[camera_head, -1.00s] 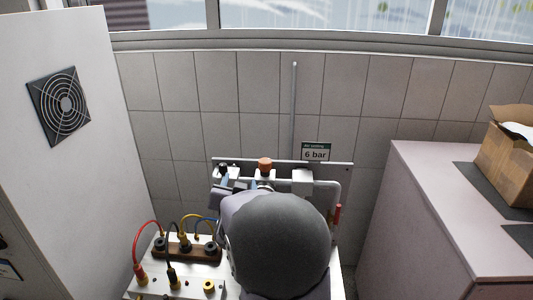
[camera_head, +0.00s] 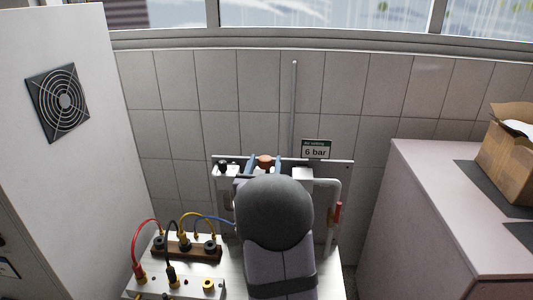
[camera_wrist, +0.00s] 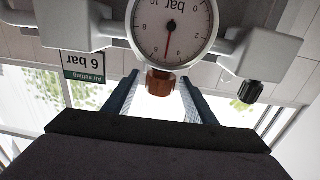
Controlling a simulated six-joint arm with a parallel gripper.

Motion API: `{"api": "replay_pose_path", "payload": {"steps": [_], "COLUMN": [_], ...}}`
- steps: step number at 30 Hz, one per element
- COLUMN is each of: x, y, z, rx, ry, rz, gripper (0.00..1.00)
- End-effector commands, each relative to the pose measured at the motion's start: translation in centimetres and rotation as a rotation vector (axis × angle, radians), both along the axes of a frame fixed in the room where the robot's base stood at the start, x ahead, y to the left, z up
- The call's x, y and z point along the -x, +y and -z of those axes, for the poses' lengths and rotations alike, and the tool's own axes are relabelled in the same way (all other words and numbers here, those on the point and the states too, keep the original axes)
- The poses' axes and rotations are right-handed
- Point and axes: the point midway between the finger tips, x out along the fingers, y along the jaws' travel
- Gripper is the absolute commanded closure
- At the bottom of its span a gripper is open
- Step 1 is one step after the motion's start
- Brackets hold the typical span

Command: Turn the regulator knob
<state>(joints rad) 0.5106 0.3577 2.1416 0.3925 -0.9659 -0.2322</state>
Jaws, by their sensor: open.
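The regulator knob (camera_head: 264,161) is a small orange-brown cap at the top of the regulator on the wall panel. In the wrist view, the knob (camera_wrist: 160,83) sits below the round pressure gauge (camera_wrist: 172,22), whose picture is upside down. My gripper (camera_wrist: 158,77) is open, with one blue finger on each side of the knob and small gaps showing. In the head view, my gripper (camera_head: 265,165) reaches up to the knob, and my arm hides the gauge and most of the regulator.
A "6 bar" sign (camera_head: 316,149) is at the panel's right. A pipe with a red-handled valve (camera_head: 337,212) runs down the right. A board with coloured cables (camera_head: 184,244) lies at lower left. A cabinet (camera_head: 425,220) stands at right, a white one (camera_head: 95,130) at left.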

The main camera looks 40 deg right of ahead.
Motion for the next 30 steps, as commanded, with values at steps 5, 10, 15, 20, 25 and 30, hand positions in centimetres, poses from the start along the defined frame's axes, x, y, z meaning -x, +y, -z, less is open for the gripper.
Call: {"api": "replay_pose_path", "payload": {"steps": [5, 10, 15, 20, 25, 30], "x": [-1.5, -2.5, -3.1, -3.2, -3.2, -3.2], "y": [-1.6, -2.8, -3.3, -3.5, -3.4, -3.4], "z": [-0.2, -0.2, -0.1, 0.0, 0.0, 0.0], "rx": [-0.001, -0.001, -0.001, -0.001, -0.001, -0.001], "ry": [0.001, -0.001, -0.001, -0.001, -0.001, -0.001], "rz": [0.000, 0.000, -0.001, -0.001, -0.001, -0.001], "gripper": [0.49, 0.49, 0.49, 0.49, 0.52, 0.90]}}
